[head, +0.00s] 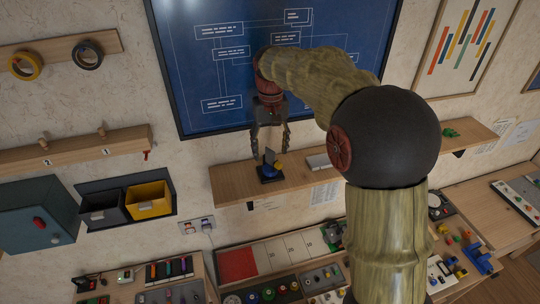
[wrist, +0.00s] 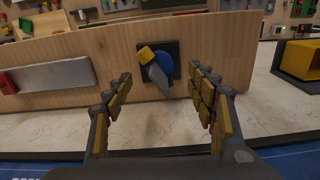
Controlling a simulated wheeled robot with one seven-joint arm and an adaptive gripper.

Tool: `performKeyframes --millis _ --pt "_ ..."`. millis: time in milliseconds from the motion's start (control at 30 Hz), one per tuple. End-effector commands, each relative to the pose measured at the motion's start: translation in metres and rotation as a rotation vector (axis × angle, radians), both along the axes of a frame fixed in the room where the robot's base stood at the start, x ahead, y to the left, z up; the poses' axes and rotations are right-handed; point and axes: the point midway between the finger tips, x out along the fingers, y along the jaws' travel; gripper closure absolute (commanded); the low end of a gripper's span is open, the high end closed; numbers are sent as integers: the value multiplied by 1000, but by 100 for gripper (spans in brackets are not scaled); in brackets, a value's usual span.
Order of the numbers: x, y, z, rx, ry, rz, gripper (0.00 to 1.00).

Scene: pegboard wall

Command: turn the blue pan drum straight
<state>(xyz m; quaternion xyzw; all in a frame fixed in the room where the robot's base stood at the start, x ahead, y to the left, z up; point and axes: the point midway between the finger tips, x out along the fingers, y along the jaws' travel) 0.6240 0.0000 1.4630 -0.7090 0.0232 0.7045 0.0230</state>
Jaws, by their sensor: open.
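The blue pan drum (wrist: 182,57) sits on a dark square base (wrist: 172,47) on the wooden shelf. A yellow block (wrist: 146,53) and a grey plate (wrist: 157,77) are on it, and the plate lies slanted to the base's edges in the wrist view. My gripper (head: 270,146) is above the drum, fingers pointing down. In the wrist view my gripper (wrist: 160,76) is open, with one finger on each side of the drum, apart from it and empty.
The shelf (wrist: 100,48) also bears a pale grey bar (wrist: 62,76) with a red end, beside the drum. A framed blue board (head: 220,70) hangs behind my gripper. A yellow bin (head: 148,200) hangs lower left. Shelf surface around the base is bare.

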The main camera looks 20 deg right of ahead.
Motion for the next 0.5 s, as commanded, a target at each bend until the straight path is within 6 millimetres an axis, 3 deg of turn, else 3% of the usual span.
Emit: performKeyframes --millis 167,500 --pt "5 0 -8 0 11 -1 43" --pt "4 0 -57 0 11 -1 43"
